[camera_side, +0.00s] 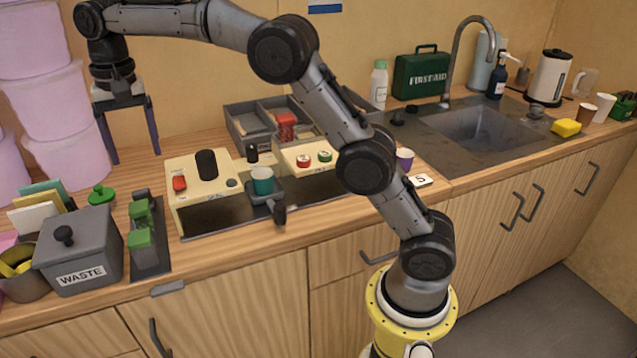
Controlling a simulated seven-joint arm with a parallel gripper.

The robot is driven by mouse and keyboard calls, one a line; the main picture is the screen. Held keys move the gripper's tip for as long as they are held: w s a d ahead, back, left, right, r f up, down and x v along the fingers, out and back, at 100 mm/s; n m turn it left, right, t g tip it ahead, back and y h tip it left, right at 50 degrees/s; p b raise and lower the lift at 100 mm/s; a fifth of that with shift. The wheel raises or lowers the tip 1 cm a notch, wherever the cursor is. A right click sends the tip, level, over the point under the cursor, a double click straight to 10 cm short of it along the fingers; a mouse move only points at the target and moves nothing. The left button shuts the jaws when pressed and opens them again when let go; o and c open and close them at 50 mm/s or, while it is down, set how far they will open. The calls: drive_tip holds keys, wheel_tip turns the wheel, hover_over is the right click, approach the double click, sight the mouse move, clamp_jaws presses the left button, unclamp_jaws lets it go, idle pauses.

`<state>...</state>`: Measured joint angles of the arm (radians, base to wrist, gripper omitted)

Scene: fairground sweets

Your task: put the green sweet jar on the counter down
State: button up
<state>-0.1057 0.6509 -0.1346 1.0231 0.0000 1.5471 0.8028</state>
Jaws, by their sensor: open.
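A small green object with a knob on top (101,194) stands on the wooden counter (210,262), behind the grey waste bin and in front of the pink tubs. I cannot tell for sure that it is the green sweet jar. My gripper (135,158) points down at the left, above the counter. Its two dark fingers are apart, with nothing between them. The green object is below and a little left of the fingertips, apart from them. A teal cup (262,181) sits in a dark holder at the cream machine.
Pink tubs (66,103) are stacked at the left. The waste bin (80,250) and a dark rack with green blocks (140,241) stand at the front left. The cream machine (188,172) is right of my gripper. A sink (480,130) is at the right.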

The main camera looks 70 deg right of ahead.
drive_tip(key=s+d+r+n+t, duration=0.1)
drive_tip(key=s+d+r+n, duration=0.15)
drive_tip(key=s, duration=0.65)
drive_tip(key=s+d+r+n+t, duration=0.1)
drive_tip(key=s+r+n+t, duration=0.15)
drive_tip(key=s, duration=0.75)
drive_tip(key=s+d+f+n, duration=0.1)
drive_tip(key=s+f, duration=0.3)
drive_tip(key=s, duration=0.4)
drive_tip(key=s+d+f+n+t, duration=0.1)
drive_tip(key=s+f, duration=0.3)
drive_tip(key=s, duration=0.4)
drive_tip(key=shift+s+f+n, duration=0.15)
drive_tip(key=shift+s+n, duration=0.2)
drive_tip(key=shift+n, duration=0.05)
drive_tip(key=shift+s+f+t, duration=0.25)
drive_tip(key=shift+s+f, duration=0.05)
drive_tip(key=shift+f, duration=0.05)
drive_tip(key=shift+c, duration=1.2)
